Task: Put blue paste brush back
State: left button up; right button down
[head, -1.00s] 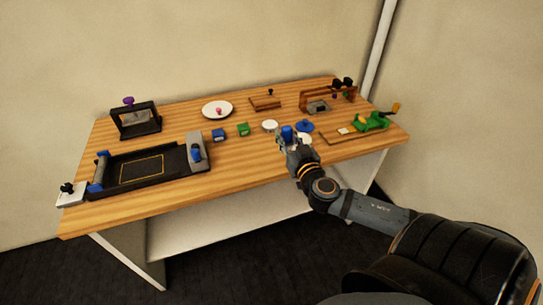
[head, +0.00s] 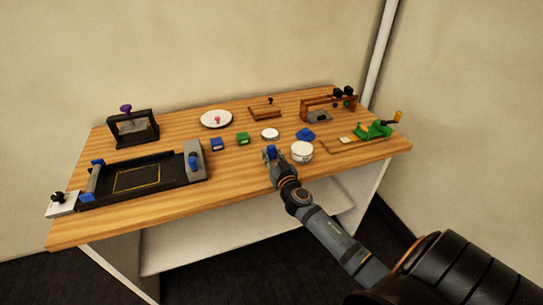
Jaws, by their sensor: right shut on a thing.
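My right gripper (head: 273,160) is over the table's front part, just left of an open-looking round white jar (head: 302,152). It is shut on a small upright blue thing (head: 271,150), which looks like the blue paste brush's handle. Its lower end is hidden by the fingers, so I cannot tell whether it touches the table. A blue flat piece (head: 306,134) lies behind the white jar. A white round dish or lid (head: 270,134) lies behind the gripper. My left gripper is not in view.
A small blue box (head: 217,144) and a green box (head: 242,138) stand left of the gripper. A black tray (head: 112,188) fills the table's left front. A green tool (head: 374,130) is at right. A white plate (head: 216,117) is at the back. The table's front strip is clear.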

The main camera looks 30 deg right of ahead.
jog(key=shift+f, duration=0.1)
jog(key=c, duration=1.1)
grip_release()
jog(key=shift+r, duration=0.2)
jog(key=b+v, duration=0.3)
jog(key=v, duration=0.9)
